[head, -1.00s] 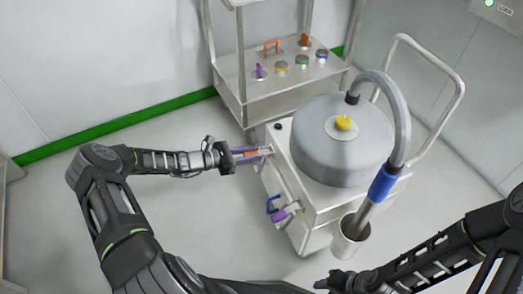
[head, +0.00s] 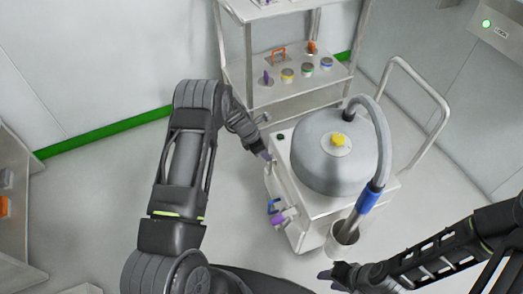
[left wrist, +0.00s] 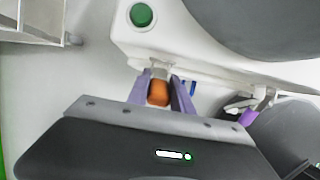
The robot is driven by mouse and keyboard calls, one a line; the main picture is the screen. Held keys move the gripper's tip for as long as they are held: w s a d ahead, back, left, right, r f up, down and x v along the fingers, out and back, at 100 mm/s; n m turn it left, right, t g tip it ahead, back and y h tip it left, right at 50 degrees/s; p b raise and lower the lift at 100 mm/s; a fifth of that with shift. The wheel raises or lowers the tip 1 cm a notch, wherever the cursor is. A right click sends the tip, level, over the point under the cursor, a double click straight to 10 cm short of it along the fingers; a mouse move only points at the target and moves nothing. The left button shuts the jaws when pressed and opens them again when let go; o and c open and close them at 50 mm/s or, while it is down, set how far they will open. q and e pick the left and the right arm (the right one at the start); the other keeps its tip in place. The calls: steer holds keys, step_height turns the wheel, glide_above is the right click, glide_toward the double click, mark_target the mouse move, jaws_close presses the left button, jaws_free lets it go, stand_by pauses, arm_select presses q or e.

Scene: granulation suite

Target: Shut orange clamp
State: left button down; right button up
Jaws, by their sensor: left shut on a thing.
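The orange clamp (left wrist: 158,93) is on the side of the white cart below the steel dome. In the left wrist view its orange handle sits between the purple fingers of my left gripper (left wrist: 161,92), which is shut on it. The handle lies close to the cart's side. In the head view my left gripper (head: 265,156) is at the cart's left edge, and the orange handle is hidden there. My right gripper (head: 326,274) is low in the head view, apart from the cart; its finger opening cannot be made out.
A steel shelf trolley (head: 285,95) stands behind. Open floor lies to the left.

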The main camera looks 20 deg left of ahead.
arm_select(q)
steer(key=shift+w+d+r+g+y, duration=0.1)
steer(key=shift+w+d+g+y, duration=0.25)
steer(key=shift+g+y, duration=0.35)
steer(key=shift+a, duration=0.1)
steer(key=c, duration=1.1)
jaws_free()
steer(key=v, duration=0.7)
steer(key=shift+r+p, duration=0.35)
